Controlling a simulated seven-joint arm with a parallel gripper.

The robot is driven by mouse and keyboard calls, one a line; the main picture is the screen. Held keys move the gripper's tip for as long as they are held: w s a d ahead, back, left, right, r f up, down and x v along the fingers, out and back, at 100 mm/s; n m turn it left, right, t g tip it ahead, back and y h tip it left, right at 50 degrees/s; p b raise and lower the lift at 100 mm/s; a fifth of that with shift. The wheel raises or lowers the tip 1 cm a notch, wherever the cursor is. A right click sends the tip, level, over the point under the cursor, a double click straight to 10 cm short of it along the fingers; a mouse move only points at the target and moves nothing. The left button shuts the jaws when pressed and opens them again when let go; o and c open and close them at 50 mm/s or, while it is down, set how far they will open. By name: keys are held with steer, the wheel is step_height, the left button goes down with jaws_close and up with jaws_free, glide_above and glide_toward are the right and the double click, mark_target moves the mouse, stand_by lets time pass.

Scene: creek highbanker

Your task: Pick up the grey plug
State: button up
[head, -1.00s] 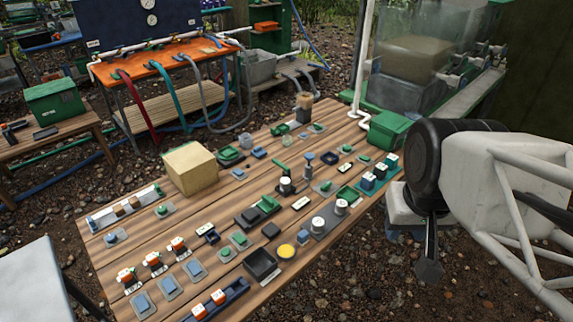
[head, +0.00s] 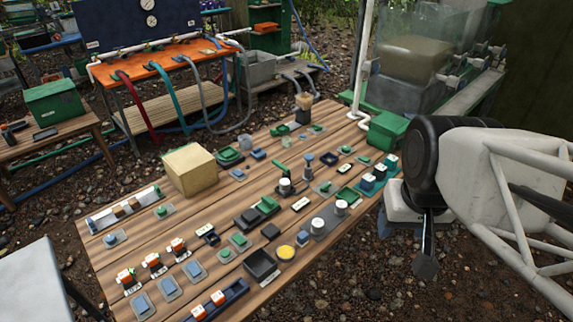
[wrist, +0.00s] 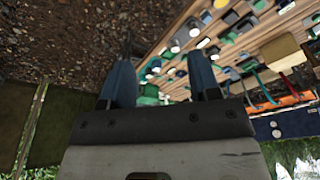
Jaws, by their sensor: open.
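Several small fittings stand on the wooden table (head: 330,258), and I cannot tell for sure which is the grey plug. A blue-grey knobbed piece (head: 309,158) stands farther back. My gripper (head: 425,262) hangs past the table's right edge, over the gravel, apart from everything on the table. In the wrist view, its two blue fingers (wrist: 161,75) are apart with nothing between them.
A cardboard-coloured block (head: 190,170) stands at the table's back left. A green box (head: 388,130) sits by the right corner, near a white pipe (head: 364,60). An orange bench (head: 150,60) with hoses is behind. A black open bin (head: 261,263) is near the front edge.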

steer(key=w+a+f+m+g+y, duration=0.1)
steer(key=w+a+f+m+y, duration=0.25)
steer(key=w, duration=0.65)
steer(key=w+a+f+m+g+y, duration=0.2)
steer(key=w+a+f+m, duration=0.15)
steer(key=w, duration=0.55)
steer(key=w+a+f+m+g+y, duration=0.1)
steer(key=w+a+f+m+y, duration=0.2)
steer(key=w, duration=0.7)
steer(key=m+t+y, duration=0.3)
steer(key=m+y, duration=0.2)
steer(key=m, duration=0.4)
glide_toward(287, 182)
steer(key=shift+w+a+f, duration=0.15)
steer(key=shift+a+f, duration=0.25)
steer(key=shift+a, duration=0.1)
steer(key=shift+w+a+f, duration=0.2)
steer(key=shift+a+f, duration=0.25)
steer(key=shift+a, duration=0.05)
steer(key=shift+x, duration=1.3)
steer(key=shift+a, duration=0.1)
steer(key=shift+x, duration=2.45)
steer(key=shift+s+r, duration=0.1)
